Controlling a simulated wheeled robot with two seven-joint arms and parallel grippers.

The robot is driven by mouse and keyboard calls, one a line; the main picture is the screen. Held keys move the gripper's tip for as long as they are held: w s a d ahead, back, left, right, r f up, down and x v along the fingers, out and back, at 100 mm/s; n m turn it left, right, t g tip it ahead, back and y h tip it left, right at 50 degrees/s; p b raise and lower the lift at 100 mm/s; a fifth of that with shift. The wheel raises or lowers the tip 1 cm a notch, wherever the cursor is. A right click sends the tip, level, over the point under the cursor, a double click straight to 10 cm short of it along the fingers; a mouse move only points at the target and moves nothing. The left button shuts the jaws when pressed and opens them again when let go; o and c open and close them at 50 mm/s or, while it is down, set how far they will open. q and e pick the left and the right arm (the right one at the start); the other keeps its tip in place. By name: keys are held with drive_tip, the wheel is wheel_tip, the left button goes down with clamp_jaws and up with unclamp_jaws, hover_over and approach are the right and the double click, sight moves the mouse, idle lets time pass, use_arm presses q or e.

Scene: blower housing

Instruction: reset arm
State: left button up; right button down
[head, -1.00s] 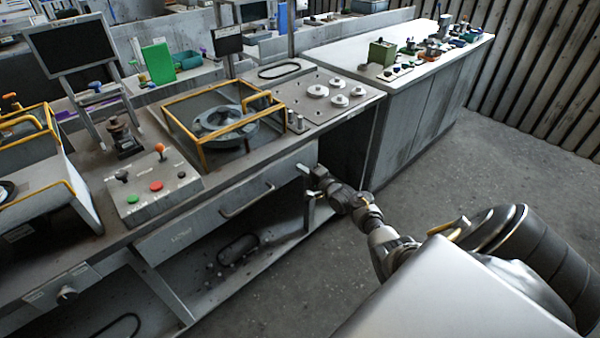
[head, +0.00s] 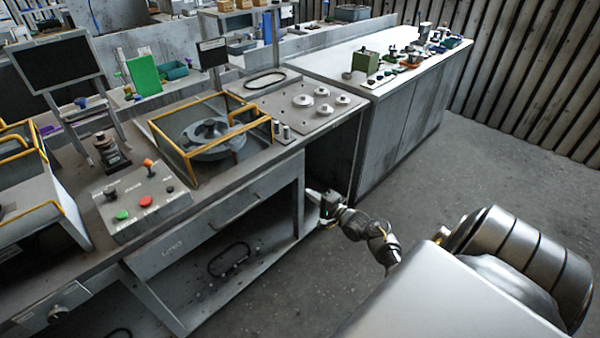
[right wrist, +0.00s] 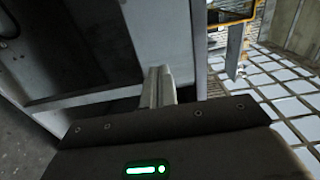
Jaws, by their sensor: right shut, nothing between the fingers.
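My right gripper (head: 326,208) is low in front of the workbench (head: 236,205), near the bench's right end and the dark opening under it. In the right wrist view its fingers (right wrist: 158,88) are together with nothing between them. A grey panel of the bench stands close by in that view. My right arm comes in from the lower right of the head view. My left gripper does not show.
On the bench are a yellow-framed fixture (head: 207,137) holding a grey round housing, a button box (head: 144,200) and a plate (head: 305,104) with several round parts. A white-topped cabinet (head: 408,118) stands behind at right. The floor (head: 510,180) at right is clear.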

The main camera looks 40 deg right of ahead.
drive_tip(key=s, duration=0.3)
drive_tip(key=shift+d, duration=0.15)
